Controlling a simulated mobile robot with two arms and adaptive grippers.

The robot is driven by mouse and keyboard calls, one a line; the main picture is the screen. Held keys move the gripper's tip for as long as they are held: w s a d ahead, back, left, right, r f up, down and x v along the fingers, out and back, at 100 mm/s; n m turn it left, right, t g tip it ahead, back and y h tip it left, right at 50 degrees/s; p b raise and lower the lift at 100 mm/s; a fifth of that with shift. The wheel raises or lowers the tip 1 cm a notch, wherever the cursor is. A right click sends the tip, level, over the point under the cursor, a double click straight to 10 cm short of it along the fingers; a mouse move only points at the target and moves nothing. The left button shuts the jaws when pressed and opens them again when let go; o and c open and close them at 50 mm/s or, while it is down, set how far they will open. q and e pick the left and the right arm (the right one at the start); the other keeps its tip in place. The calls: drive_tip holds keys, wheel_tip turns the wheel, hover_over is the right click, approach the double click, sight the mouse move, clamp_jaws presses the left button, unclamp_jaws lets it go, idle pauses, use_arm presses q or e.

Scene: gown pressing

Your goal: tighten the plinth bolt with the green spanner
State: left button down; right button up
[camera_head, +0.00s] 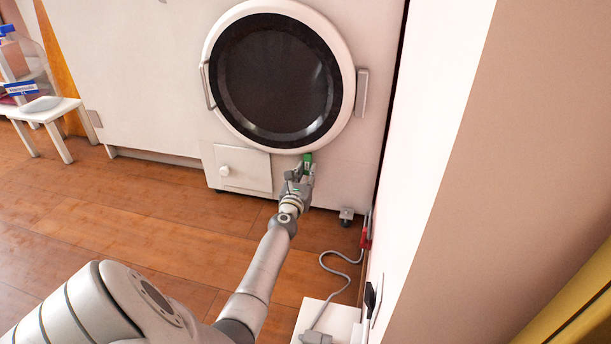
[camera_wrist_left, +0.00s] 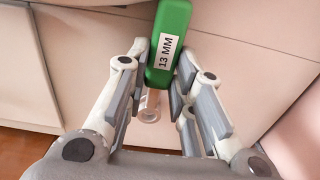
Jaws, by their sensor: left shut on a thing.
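My left gripper (camera_head: 299,174) is shut on the green spanner (camera_head: 307,160), in front of the washer's lower front, just below the round door. In the left wrist view the spanner (camera_wrist_left: 172,30) shows a green handle marked "13 MM" between the finger pads (camera_wrist_left: 160,80). A pale, shiny cylindrical piece (camera_wrist_left: 149,106) shows below the handle; I cannot tell whether it is part of the spanner. I cannot make out the plinth bolt in either view. My right gripper is not in view.
The white machine (camera_head: 345,165) has a dark round door (camera_head: 276,80), a small square hatch (camera_head: 243,169) and a caster (camera_head: 346,214). A wall stands close on the right. A grey cable (camera_head: 342,270) runs over the floor to a white box (camera_head: 312,313). Open wooden floor lies left.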

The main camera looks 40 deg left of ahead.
use_arm(q)
drive_tip(key=shift+w, duration=0.1)
idle(0.8)
drive_tip(key=shift+w+a, duration=0.2)
drive_tip(key=shift+w, duration=0.05)
